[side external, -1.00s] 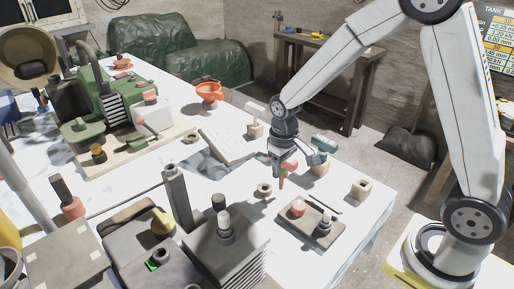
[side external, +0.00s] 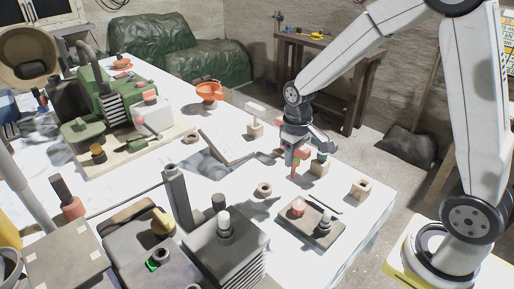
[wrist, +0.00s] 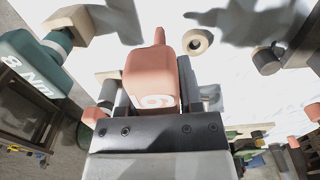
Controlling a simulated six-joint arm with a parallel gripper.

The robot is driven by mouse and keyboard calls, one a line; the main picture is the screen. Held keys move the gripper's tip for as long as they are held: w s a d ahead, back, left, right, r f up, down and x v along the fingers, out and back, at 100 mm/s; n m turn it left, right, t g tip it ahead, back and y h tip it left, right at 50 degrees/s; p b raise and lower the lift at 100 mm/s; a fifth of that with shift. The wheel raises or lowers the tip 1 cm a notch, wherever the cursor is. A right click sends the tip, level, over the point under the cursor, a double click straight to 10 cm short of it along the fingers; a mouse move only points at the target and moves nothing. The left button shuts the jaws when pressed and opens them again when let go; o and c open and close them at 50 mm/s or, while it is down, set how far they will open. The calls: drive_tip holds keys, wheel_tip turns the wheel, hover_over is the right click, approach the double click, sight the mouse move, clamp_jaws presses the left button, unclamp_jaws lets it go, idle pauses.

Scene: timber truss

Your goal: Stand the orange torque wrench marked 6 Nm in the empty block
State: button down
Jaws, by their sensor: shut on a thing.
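The orange torque wrench (side external: 293,164) is held in my gripper (side external: 297,157) above the white table in the side view, with its narrow end hanging down. In the wrist view, its orange body (wrist: 152,78) with a white 6 sits between the jaws of my gripper (wrist: 150,105). The empty block (side external: 362,188), a small tan cube with a dark hole in its top, stands to the right of my gripper near the table's edge.
A teal wrench marked 8 Nm (wrist: 35,75) is close beside my gripper; its tan block (side external: 320,168) shows in the side view. A pale wrench stands in another block (side external: 255,130). A ring (side external: 264,190) and a dark tray (side external: 310,226) with knobs lie nearer the camera.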

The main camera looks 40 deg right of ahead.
drive_tip(key=s+d+r, duration=1.2)
drive_tip(key=s, duration=0.2)
drive_tip(key=shift+s+d+r, duration=0.15)
drive_tip(key=shift+s+d, duration=0.25)
wheel_tip(320, 180, down, 12)
drive_tip(key=shift+r, duration=0.15)
idle(1.1)
drive_tip(key=shift+f, duration=2.55)
idle(1.0)
drive_tip(key=shift+c, duration=0.9)
unclamp_jaws()
drive_tip(key=shift+r, duration=0.1)
